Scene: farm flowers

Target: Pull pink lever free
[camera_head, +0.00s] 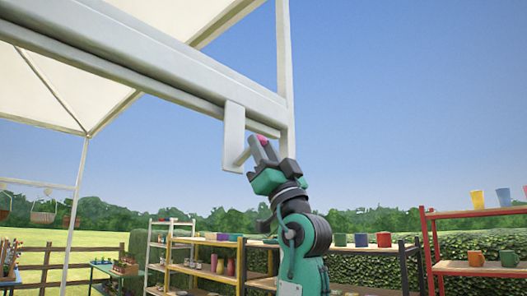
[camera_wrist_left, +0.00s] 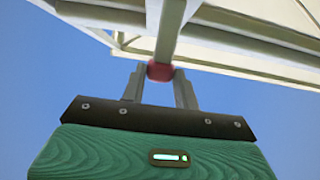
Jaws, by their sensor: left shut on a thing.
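The pink lever (camera_head: 262,139) shows as a small pink end under the white canopy beam, next to a white bracket (camera_head: 234,130). In the left wrist view its pink-red end (camera_wrist_left: 160,71) sits between my fingertips, with a pale bar running up from behind it. My left gripper (camera_head: 258,148) is raised to the beam from below and is shut on the pink lever. It also shows in the left wrist view (camera_wrist_left: 160,80). The rest of the lever is hard to make out behind the fingers. My right gripper is not in view.
The white canopy beam (camera_head: 120,50) crosses above, and a white post (camera_head: 284,70) stands close behind my left gripper. Shelves with pots and cups, including a red shelf (camera_head: 478,212), stand lower down. Open sky lies to the right of the gripper.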

